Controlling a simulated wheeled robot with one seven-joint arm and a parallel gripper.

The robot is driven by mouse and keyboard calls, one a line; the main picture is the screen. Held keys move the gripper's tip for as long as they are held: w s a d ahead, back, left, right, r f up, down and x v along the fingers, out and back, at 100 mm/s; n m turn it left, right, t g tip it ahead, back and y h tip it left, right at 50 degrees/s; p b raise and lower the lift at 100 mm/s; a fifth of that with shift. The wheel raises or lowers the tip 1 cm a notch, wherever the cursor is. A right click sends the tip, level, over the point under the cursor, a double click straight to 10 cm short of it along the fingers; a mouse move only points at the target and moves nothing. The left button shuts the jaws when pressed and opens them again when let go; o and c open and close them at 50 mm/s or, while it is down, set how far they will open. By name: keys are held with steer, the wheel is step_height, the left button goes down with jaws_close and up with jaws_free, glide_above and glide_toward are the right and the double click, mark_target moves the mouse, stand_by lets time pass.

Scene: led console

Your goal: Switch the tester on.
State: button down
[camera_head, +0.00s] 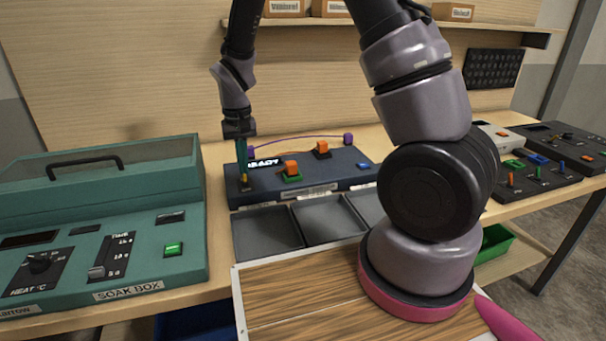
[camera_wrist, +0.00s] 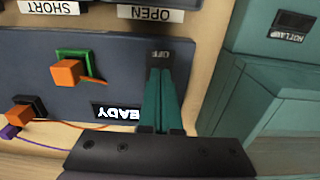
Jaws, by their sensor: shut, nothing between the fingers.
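The tester (camera_head: 340,182) is a dark blue console at the back of the bench, also in the wrist view (camera_wrist: 30,75). Its display (camera_head: 265,163) is lit with white letters that look like READY; part of the word shows in the wrist view (camera_wrist: 115,111). My gripper (camera_head: 244,184) points down at the tester's left end, its fingers shut and empty. In the wrist view the green fingers (camera_wrist: 158,80) end beside a small dark labelled plate (camera_wrist: 161,57), whose text is hard to read. The fingers hide any switch lever there. I cannot tell whether they touch it.
A teal soak box (camera_head: 150,270) stands to the left. Grey trays (camera_head: 267,230) lie before the tester. Orange blocks (camera_head: 291,168) sit on its top, with a purple wire (camera_head: 300,138) behind. More consoles (camera_head: 540,175) stand at the right.

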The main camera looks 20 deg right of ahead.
steer(key=shift+s+r, duration=0.15)
steer(key=shift+r, duration=1.1)
steer(key=shift+s+r, duration=0.15)
steer(key=shift+r, duration=1.1)
steer(key=s+d+r+m+t+y, duration=0.1)
steer(key=s+d+r, duration=0.1)
steer(key=d+r, duration=0.45)
steer(key=s+d+r+m+t+y, duration=0.15)
steer(key=d+r, duration=0.25)
steer(key=r, duration=0.6)
steer(key=s+d+r+m+t, duration=0.1)
steer(key=s+d+r+t, duration=0.1)
steer(key=s+d+r, duration=0.2)
steer(key=s+d+r+t, duration=0.2)
steer(key=s+r, duration=0.3)
steer(key=s, duration=0.4)
steer(key=shift+s+d+m+t, duration=0.15)
steer(key=shift+d+m+t, duration=0.2)
steer(key=shift+d, duration=0.55)
